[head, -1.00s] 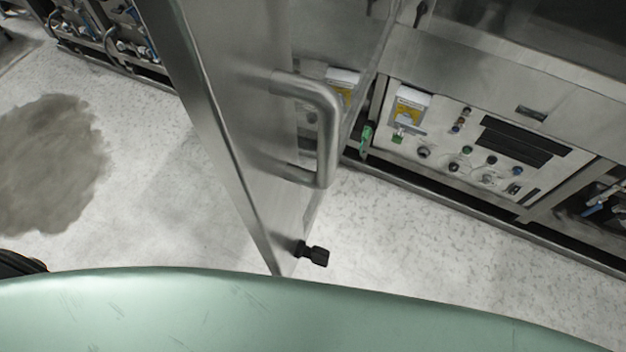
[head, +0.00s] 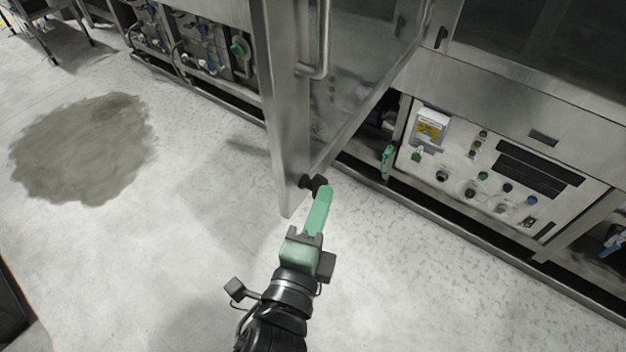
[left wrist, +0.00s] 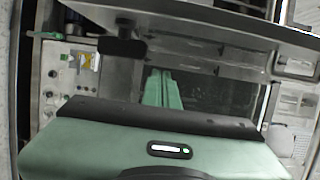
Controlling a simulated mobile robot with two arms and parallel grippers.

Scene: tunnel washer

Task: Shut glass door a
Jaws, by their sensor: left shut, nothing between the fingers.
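The glass door (head: 283,110) stands open, jutting out from the machine front. It has a steel frame, a bar handle (head: 323,40) and a black latch knob (head: 314,184) at its lower corner. My left gripper (head: 324,195) is shut and empty, its green fingers at the latch knob in the head view; I cannot tell whether they touch. In the left wrist view the fingers (left wrist: 162,88) point toward the glass, with the steel door frame (left wrist: 210,28) across the top, the black knob (left wrist: 122,46) to their left and the handle (left wrist: 296,65) at right. My right gripper is out of view.
The machine's control panel (head: 500,170), with knobs and a yellow label, lies right of the door. More machinery (head: 205,45) stands at the back left. The floor in front is clear, with a dark stain (head: 85,148) at left.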

